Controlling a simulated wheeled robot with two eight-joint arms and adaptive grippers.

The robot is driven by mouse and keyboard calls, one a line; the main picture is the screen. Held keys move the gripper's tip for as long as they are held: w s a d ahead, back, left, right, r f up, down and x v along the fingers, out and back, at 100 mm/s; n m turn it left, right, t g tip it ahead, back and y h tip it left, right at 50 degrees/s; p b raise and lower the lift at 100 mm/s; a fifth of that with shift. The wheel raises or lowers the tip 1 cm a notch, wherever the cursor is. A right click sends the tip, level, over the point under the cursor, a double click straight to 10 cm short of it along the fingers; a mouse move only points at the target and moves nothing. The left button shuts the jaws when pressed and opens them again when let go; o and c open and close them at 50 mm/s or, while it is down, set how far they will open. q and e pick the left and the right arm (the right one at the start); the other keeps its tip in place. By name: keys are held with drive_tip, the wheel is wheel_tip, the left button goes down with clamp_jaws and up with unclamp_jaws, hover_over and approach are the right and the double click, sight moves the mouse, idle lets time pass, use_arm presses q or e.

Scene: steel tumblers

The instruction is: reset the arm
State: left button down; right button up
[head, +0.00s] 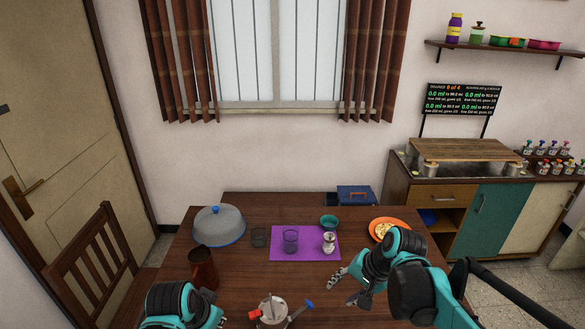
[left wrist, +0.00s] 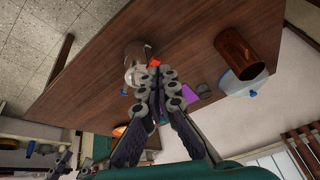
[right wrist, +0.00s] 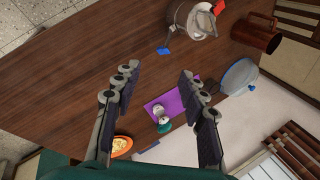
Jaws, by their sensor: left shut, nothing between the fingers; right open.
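My left arm comes in at the bottom left of the head view, and its fingers are hidden there. In the left wrist view my left gripper (left wrist: 156,78) is shut and empty, above the table. My right gripper (head: 347,288) is open and empty over the table's right part, in front of the purple mat (head: 275,254). In the right wrist view the right gripper (right wrist: 158,76) has its fingers wide apart with bare table between the tips. A clear tumbler (head: 290,240) and a metal jigger-like cup (head: 329,241) stand on the mat.
A brown pitcher (head: 203,268), a domed cover (head: 219,227), a small glass (head: 259,236), a teal bowl (head: 329,222) and an orange plate (head: 403,224) stand on the table (head: 250,283). A metal pot (head: 272,310) with red and blue parts stands between my arms.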

use_arm(q)
drive_tip(key=s+n+t+b, duration=0.1)
drive_tip(key=s+n+t, duration=0.1)
drive_tip(key=s+n, duration=0.3)
drive_tip(key=shift+s+r+y, duration=0.25)
drive_tip(key=shift+s+y, duration=0.15)
drive_tip(key=shift+s, duration=0.25)
use_arm(e)
drive_tip(key=s+d+f+n+t+h, duration=0.1)
drive_tip(key=s+d+n+t+h, duration=0.1)
drive_tip(key=s, duration=0.4)
drive_tip(key=s+d+n+t+h, duration=0.1)
drive_tip(key=s+d+n+t, duration=0.1)
drive_tip(key=s, duration=0.5)
drive_tip(key=d+n, duration=0.1)
drive_tip(key=n, duration=0.1)
drive_tip(key=shift+f+n+h, duration=0.35)
drive_tip(key=shift+n+h, duration=0.05)
